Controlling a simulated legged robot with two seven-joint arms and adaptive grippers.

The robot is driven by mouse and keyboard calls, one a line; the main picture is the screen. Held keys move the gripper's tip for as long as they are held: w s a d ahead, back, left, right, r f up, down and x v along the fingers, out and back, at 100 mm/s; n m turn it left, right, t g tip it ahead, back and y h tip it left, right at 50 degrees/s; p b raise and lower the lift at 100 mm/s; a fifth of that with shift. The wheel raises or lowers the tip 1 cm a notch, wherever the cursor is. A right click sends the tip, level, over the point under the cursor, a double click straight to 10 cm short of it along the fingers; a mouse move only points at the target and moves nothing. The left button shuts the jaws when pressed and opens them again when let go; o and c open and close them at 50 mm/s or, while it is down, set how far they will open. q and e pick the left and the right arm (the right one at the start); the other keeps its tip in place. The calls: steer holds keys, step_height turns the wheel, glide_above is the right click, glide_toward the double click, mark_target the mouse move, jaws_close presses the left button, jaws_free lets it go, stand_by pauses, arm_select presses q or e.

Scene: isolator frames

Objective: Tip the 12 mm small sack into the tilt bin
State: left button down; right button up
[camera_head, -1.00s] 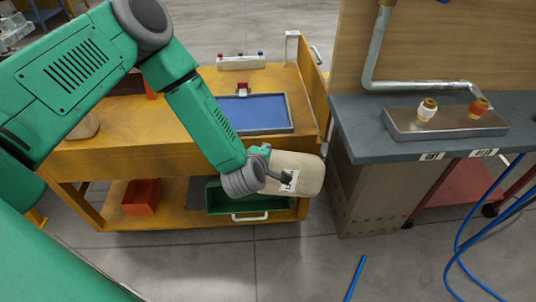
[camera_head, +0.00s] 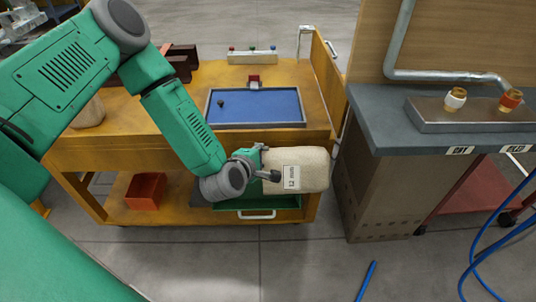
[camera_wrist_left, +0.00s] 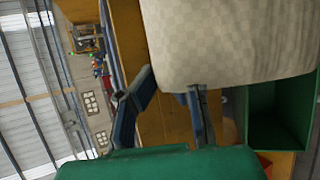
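The small sack (camera_head: 305,165) is pale cloth with a white label that seems to read 12 mm. It hangs in front of the yellow cart's right end, lying roughly level. My left gripper (camera_head: 268,168) is at its left end and appears shut on it; the exact grip is partly hidden. In the left wrist view the sack (camera_wrist_left: 230,40) fills the top, beyond the dark fingers (camera_wrist_left: 165,100). A green bin with a white handle (camera_head: 257,215) sits on the cart's lower shelf below the sack; it also shows in the wrist view (camera_wrist_left: 280,115). My right gripper is out of view.
The yellow cart (camera_head: 110,150) carries a blue-lined tray (camera_head: 255,107), and another sack (camera_head: 88,113) stands at its left. A red bin (camera_head: 146,191) is on its lower shelf. A grey-topped bench (camera_head: 385,130) stands close on the right. Blue hoses lie on the floor.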

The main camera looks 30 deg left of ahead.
arm_select(q)
steer(key=s+a+f+n+t+h+b, duration=0.2)
steer(key=s+a+f+n+t+b, duration=0.3)
steer(key=b, duration=0.8)
steer(key=shift+s+a+f+n+t+b, duration=0.4)
steer(key=shift+a+f+n, duration=1)
steer(key=shift+a, duration=0.8)
steer(key=shift+f, duration=0.2)
steer(key=shift+r, duration=0.1)
stand_by(1.1)
stand_by(0.8)
stand_by(0.5)
